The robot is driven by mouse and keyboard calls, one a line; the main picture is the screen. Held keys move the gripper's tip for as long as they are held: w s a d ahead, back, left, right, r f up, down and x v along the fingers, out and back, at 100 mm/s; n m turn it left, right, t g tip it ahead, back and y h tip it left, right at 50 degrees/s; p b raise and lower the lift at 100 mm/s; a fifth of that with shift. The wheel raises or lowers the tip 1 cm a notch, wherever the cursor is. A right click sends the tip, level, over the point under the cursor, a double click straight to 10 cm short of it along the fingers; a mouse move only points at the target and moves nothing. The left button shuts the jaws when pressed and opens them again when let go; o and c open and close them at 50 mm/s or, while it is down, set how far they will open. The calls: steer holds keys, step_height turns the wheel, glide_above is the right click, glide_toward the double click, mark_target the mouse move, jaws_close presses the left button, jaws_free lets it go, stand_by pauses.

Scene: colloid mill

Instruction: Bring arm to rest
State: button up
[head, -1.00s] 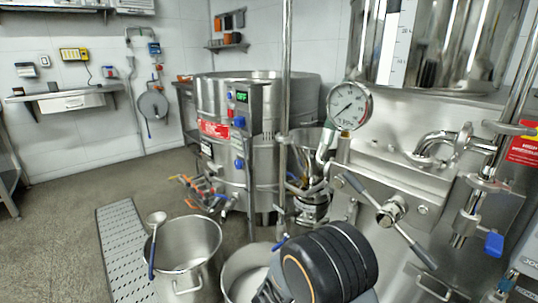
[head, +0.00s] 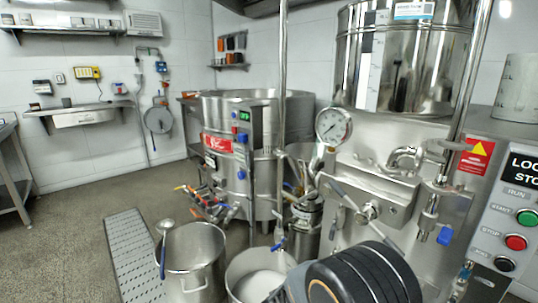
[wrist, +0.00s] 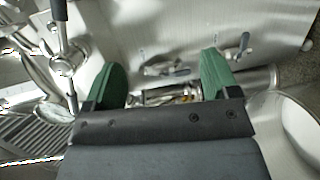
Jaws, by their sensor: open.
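My gripper (wrist: 165,88) shows in the wrist view with two green fingers spread wide apart and nothing between them. Beyond the fingers are a steel panel and some small metal fittings, out of reach of contact as far as I can see. In the head view the dark, rounded links of my arm fill the bottom middle, in front of the steel mill (head: 345,205). The fingers are hidden in the head view.
A steel pot (head: 193,262) with a ladle (head: 163,250) stands on the floor beside a drain grate (head: 137,258). A second pot (head: 256,277) with white contents is close to my arm. A control panel (head: 505,215) is at right. The floor at left is clear.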

steer(key=s+d+r+m+g+y+p, duration=0.25)
steer(key=s+r+g+p, duration=0.2)
steer(key=r+p, duration=0.45)
steer(key=s+d+r+m+g+y+p, duration=0.25)
steer(key=s+r+p, duration=0.4)
steer(key=r, duration=0.35)
steer(key=s+a+r+t+y+p, duration=0.1)
steer(key=s+a+r+y+p, duration=0.1)
steer(key=r+y+p, duration=0.3)
steer(key=s+a+r+t+y+p, duration=0.1)
steer(key=a+r+y+p, duration=0.3)
steer(key=r+p, duration=0.8)
step_height(320, 180, up, 5)
steer(key=shift+s+a+f+m+t+y+p, duration=0.1)
steer(key=shift+s+a+m+t+y+p, duration=0.1)
steer(key=shift+s+m+t+y+p, duration=0.15)
